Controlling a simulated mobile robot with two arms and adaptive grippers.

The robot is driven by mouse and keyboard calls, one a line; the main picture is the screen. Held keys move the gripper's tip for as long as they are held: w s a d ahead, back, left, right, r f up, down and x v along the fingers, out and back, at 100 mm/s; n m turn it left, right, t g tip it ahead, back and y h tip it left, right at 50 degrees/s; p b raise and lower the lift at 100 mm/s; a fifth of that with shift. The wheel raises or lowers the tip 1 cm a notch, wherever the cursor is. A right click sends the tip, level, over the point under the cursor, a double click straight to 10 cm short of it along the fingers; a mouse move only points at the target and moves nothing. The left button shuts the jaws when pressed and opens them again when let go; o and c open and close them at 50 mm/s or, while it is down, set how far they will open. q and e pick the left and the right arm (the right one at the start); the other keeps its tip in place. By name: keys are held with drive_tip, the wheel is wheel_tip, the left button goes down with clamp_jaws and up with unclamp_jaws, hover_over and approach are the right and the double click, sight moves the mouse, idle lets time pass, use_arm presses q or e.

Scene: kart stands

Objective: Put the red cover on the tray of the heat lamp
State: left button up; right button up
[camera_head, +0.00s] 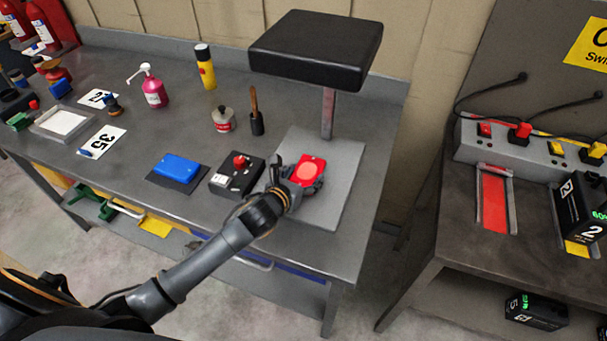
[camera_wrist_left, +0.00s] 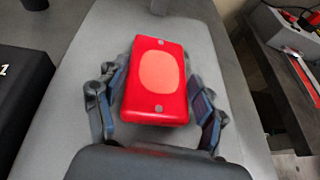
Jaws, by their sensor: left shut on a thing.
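The red cover (camera_head: 308,170) is a flat rounded block with a lighter orange-red disc on top. It also shows in the left wrist view (camera_wrist_left: 157,108). My left gripper (camera_head: 304,174) is shut on it, one finger along each side; the fingers also show in the left wrist view (camera_wrist_left: 160,100). The cover is over the grey tray (camera_head: 341,200) of the heat lamp; I cannot tell whether it touches. The heat lamp (camera_head: 316,50) has a black head on a post (camera_head: 328,115) rising from the tray's back. My right gripper is not in view.
Left of the tray are a black box with a red button (camera_head: 237,176) and a blue block on a dark mat (camera_head: 178,168). The lamp head overhangs the tray's back.

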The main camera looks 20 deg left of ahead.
use_arm(q)
drive_tip(key=o, duration=1.3)
drive_tip(key=shift+f, duration=0.1)
drive_tip(key=shift+s, duration=0.1)
drive_tip(key=b+v, duration=0.1)
drive_tip(key=v, duration=1.1)
